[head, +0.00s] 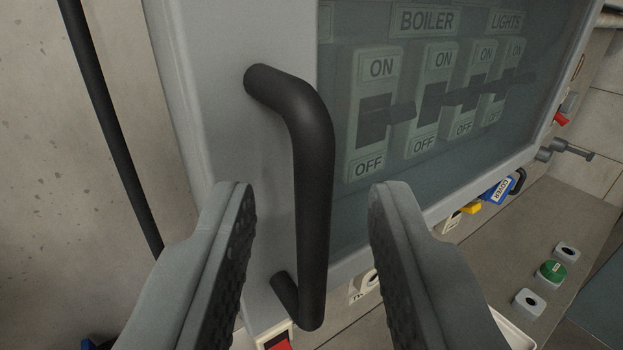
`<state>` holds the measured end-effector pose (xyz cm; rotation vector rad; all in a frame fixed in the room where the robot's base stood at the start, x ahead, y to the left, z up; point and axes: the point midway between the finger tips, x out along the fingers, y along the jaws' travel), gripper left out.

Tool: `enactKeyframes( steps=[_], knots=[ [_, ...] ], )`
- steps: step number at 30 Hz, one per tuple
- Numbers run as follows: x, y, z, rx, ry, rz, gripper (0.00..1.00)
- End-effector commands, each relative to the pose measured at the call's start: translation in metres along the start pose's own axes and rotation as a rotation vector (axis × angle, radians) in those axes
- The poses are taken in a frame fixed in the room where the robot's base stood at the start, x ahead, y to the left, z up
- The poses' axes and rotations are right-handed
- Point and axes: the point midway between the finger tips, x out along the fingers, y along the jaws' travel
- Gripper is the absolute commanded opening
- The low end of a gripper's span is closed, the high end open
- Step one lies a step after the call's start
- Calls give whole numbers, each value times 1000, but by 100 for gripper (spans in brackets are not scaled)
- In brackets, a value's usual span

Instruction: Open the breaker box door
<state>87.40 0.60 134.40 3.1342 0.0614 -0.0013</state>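The breaker box door (222,88) is a grey frame with a tinted window. It looks shut. A black bar handle (315,190) stands out from its left side, running roughly upright. Behind the window are several switches (373,115) marked ON and OFF, under BOILER and LIGHTS labels. My gripper (310,190) is open, with one finger on each side of the handle's lower half in the picture. Both fingers show a gap to the handle. How far the fingertips reach past the bar in depth is hard to tell.
A black cable or pipe (110,125) runs down the concrete wall at left. Below the box are a blue COVER tag (499,188), a yellow part (470,208) and a green button (552,271) between two light ones. A grey valve-like fitting (568,149) sticks out at right.

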Motion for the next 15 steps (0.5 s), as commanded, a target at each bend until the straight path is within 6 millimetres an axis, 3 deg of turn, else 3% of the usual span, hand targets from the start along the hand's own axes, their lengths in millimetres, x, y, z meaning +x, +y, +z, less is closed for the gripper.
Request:
enactKeyframes(
  steps=[11,15],
  knots=[
    [3,0,0,0,1,0,31],
    [3,0,0,0,1,0,3]
  ],
)
